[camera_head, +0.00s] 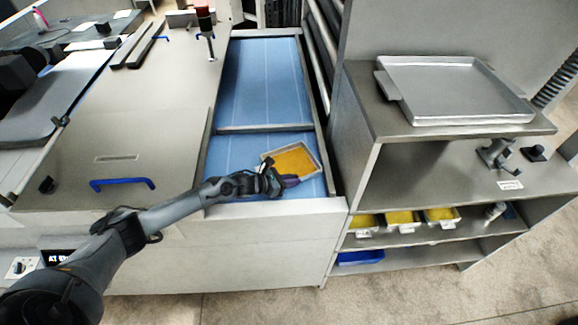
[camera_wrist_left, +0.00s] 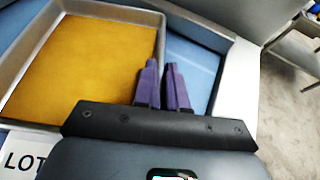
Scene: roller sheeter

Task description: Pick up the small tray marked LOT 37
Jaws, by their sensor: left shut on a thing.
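A small metal tray (camera_head: 318,160) with a flat yellow-orange filling sits on the blue belt at its near end. In the left wrist view the tray (camera_wrist_left: 110,11) fills the upper left. A white label (camera_wrist_left: 22,162) at its near side reads "LOT"; the number is hidden behind my gripper. I cannot tell whether the tray is lifted off the belt. My right gripper is not in view.
The blue belt (camera_head: 262,85) lies between metal side rails. A shelf unit (camera_head: 440,160) stands to the right, with a large empty tray (camera_head: 450,90) on top. Several small yellow-filled trays (camera_head: 402,219) and a blue bin (camera_head: 360,257) are on its lower shelves.

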